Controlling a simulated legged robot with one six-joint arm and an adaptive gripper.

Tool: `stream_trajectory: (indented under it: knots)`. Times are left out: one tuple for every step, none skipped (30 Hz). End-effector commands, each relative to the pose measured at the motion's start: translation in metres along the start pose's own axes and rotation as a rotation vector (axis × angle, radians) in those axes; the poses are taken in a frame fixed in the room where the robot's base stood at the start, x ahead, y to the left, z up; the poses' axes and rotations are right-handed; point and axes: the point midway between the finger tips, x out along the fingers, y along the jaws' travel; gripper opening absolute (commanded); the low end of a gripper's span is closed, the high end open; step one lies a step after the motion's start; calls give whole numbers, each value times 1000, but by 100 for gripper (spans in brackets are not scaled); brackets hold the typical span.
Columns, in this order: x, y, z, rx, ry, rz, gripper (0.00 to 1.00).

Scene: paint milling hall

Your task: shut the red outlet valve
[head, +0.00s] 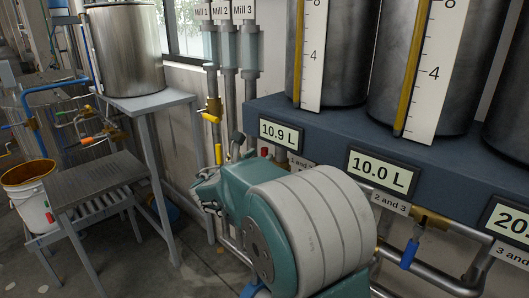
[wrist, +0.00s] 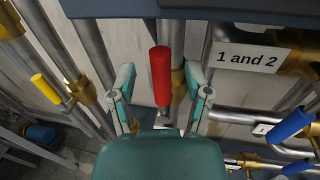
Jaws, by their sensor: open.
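A red valve handle (wrist: 160,78) stands upright in the wrist view, in front of a vertical pipe and left of the "1 and 2" label. My gripper (wrist: 160,70) is open, with one finger on each side of the red handle and a visible gap to each. Whether the handle lies fully between the fingers in depth, I cannot tell.
Yellow (wrist: 45,88) and blue (wrist: 292,125) valve handles stand near the red one. Steel tanks (head: 430,70) sit on a dark shelf (head: 340,135) with displays reading 10.9 L and 10.0 L. A grey table (head: 150,100), a step stool (head: 95,178) and a bucket (head: 32,192) stand left.

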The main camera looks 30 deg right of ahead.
Motion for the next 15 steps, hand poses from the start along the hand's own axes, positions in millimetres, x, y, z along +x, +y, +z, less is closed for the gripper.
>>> stream_trajectory:
  knots:
    - [9,-1,0,0,0,-3,64]
    - [13,-1,0,1,-1,-3,64]
    - [17,0,0,0,-1,-2,64]
    - [20,0,0,0,0,-1,64]
    - [23,0,0,0,0,-1,64]
    - [26,-1,0,1,0,-1,64]
    - [27,-1,0,1,0,-1,64]
    - [28,-1,0,1,0,-1,64]
    - [29,-1,1,1,0,-1,64]
    - [29,-1,1,1,0,0,64]
    - [29,0,1,1,0,0,64]
    - [29,0,1,1,0,0,64]
    - [29,0,1,1,0,0,64]
    - [29,0,1,1,0,0,64]
    - [29,0,0,1,0,0,64]
